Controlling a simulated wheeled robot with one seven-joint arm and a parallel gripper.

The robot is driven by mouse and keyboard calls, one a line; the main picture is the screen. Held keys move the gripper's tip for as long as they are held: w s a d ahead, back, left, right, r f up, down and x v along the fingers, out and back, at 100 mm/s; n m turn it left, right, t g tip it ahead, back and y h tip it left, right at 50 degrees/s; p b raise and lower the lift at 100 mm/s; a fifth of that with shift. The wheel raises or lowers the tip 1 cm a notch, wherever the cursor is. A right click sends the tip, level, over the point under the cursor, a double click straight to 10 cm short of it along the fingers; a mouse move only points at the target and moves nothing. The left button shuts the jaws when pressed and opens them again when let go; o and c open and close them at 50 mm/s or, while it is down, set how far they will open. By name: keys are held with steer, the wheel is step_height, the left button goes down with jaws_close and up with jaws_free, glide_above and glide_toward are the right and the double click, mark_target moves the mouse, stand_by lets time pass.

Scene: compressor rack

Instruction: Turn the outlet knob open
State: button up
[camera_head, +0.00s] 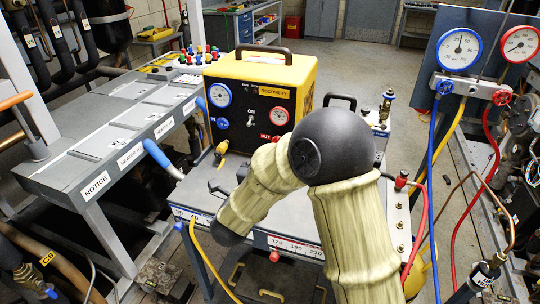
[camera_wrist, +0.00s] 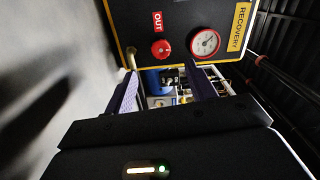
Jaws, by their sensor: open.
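The outlet knob (camera_wrist: 161,48) is a round red knob beside a red OUT label on the recovery machine's black panel (camera_wrist: 185,20). In the wrist view it sits just beyond the fingertips, roughly centred between them. My gripper (camera_wrist: 161,68) is open and empty, its two purple fingers apart on either side of the knob's line. No contact with the knob shows. In the head view the yellow and black recovery machine (camera_head: 262,75) stands on the cart. My arm covers much of its lower right there, and the fingers are not clear.
A red-rimmed gauge (camera_wrist: 205,43) is close to the knob. In the head view, a blue inlet knob (camera_head: 200,131) and blue gauge (camera_head: 220,95) are on the panel's left. Yellow hose (camera_head: 219,152) hangs at the front. Manifold gauges (camera_head: 458,49) with hoses stand at right.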

steer(key=v, duration=0.8)
steer(key=shift+s, duration=0.25)
steer(key=shift+a, duration=0.1)
